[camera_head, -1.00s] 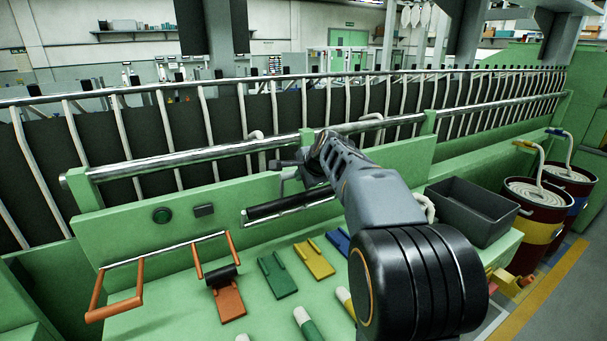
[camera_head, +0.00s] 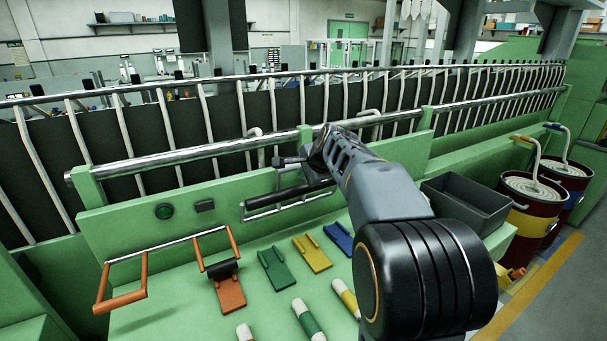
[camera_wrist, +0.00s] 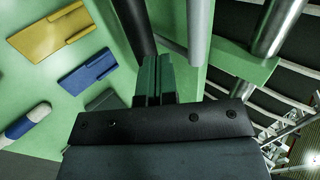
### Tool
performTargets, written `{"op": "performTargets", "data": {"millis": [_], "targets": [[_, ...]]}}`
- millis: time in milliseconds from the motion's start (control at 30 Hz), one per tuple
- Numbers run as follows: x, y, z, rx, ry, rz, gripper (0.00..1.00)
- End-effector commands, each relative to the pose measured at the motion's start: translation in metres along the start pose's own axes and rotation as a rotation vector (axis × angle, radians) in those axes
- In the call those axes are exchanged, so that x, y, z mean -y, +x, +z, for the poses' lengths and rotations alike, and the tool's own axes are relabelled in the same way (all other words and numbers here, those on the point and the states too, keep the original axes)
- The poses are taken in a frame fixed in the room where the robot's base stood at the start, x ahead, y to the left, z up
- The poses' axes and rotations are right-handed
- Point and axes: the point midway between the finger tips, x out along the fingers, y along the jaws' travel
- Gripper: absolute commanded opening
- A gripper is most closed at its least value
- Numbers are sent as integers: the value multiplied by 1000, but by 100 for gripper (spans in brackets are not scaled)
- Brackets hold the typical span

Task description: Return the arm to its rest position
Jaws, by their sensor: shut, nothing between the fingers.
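My arm reaches forward from the lower right over a green machine bench in the head view. My gripper (camera_head: 279,162) is at its far end, in front of the machine's upright green panel (camera_head: 130,225) and above the black roller bar (camera_head: 270,201). In the wrist view my gripper (camera_wrist: 155,72) shows as two dark fingers lying together, with nothing between them. The black bar (camera_wrist: 134,22) shows beyond the fingers there. I cannot tell whether the fingers touch anything.
On the bench lie orange (camera_head: 231,294), green (camera_head: 277,270), yellow (camera_head: 312,254) and blue (camera_head: 338,238) tags, with coloured cylinders in front. An orange-handled rail (camera_head: 165,249) stands left. A dark bin (camera_head: 465,207) and striped drums (camera_head: 532,212) are right. A chrome rail (camera_head: 200,152) runs behind.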

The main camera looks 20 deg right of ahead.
Motion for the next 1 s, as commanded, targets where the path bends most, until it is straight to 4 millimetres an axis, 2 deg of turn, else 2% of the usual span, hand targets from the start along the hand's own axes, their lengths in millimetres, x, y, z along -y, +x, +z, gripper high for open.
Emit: {"op": "performTargets", "data": {"millis": [33, 200, 333, 500, 767, 900, 967, 1000], "targets": [[3, -13, 0, -3, -3, -9, 0], [2, -48, -4, -8, 1, -7, 0], [3, -70, -5, -10, 4, -7, 0], [4, -88, -4, -8, 4, -5, 0], [4, -96, -3, -5, -8, -3, 0], [2, -95, -5, -14, -128, 4, 0], [-14, -83, -8, -17, -224, 50, 0], [-31, -75, -8, -15, -304, 92, 0]]}}
